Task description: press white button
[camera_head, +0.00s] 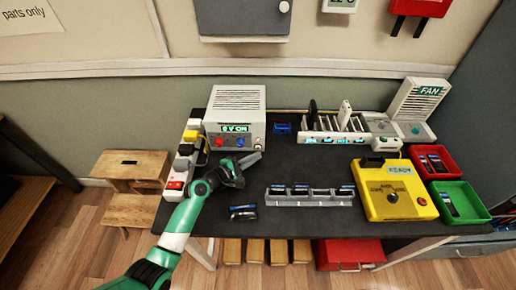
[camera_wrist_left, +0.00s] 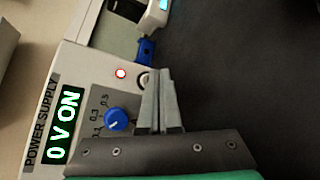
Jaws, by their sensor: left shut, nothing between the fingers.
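The power supply (camera_head: 236,112) is a white box at the back left of the table, and its display reads "0 V ON". In the left wrist view, a round pale button (camera_wrist_left: 144,80) sits on its front panel, partly hidden behind my fingers. A small red-lit lamp (camera_wrist_left: 121,73) and a blue knob (camera_wrist_left: 117,120) are beside it. My left gripper (camera_head: 252,159) is shut and empty just in front of the panel. Its fingertips (camera_wrist_left: 159,72) overlap the button's edge in the wrist view; I cannot tell whether they touch it. My right gripper is not in view.
A power strip (camera_head: 181,165) with plugs runs along the table's left edge. A slotted rack (camera_head: 335,137), a battery tray (camera_head: 310,201), a yellow tester (camera_head: 393,204), and red (camera_head: 453,155) and green (camera_head: 472,213) bins stand to the right. The black tabletop between is mostly clear.

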